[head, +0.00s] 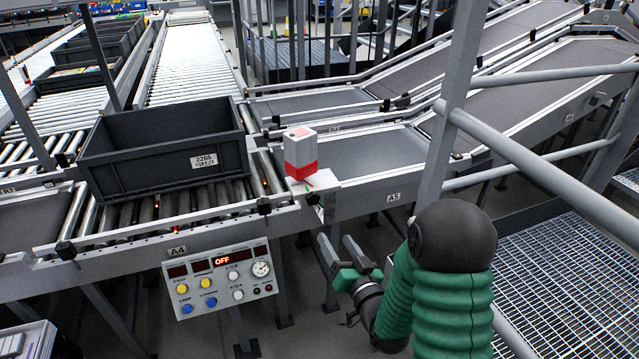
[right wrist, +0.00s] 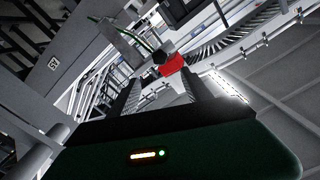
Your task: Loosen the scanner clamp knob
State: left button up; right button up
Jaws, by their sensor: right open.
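The scanner (head: 300,152), a white box with a red band, stands on a small pale bracket (head: 313,186) at the conveyor's edge. A small dark part that looks like the clamp knob (head: 313,199) sits under the bracket; its detail is too small to tell. In the right wrist view the red part of the scanner (right wrist: 172,64) shows beyond the fingers, with a dark knob-like piece (right wrist: 159,57) beside it. My right gripper (head: 338,242) is open and empty, below and slightly right of the bracket, apart from it. My left gripper is out of view.
A dark grey tote (head: 165,155) sits on the rollers left of the scanner. A control panel (head: 220,279) reading OFF hangs below. Grey railings (head: 540,160) and a post (head: 447,120) stand close on the right, beside my right arm. Grated flooring (head: 575,270) lies beyond.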

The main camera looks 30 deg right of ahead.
jog(key=r+p, duration=0.1)
jog(key=p, duration=0.1)
send_near(314, 201)
jog(key=x, duration=0.8)
jog(key=shift+w, duration=0.25)
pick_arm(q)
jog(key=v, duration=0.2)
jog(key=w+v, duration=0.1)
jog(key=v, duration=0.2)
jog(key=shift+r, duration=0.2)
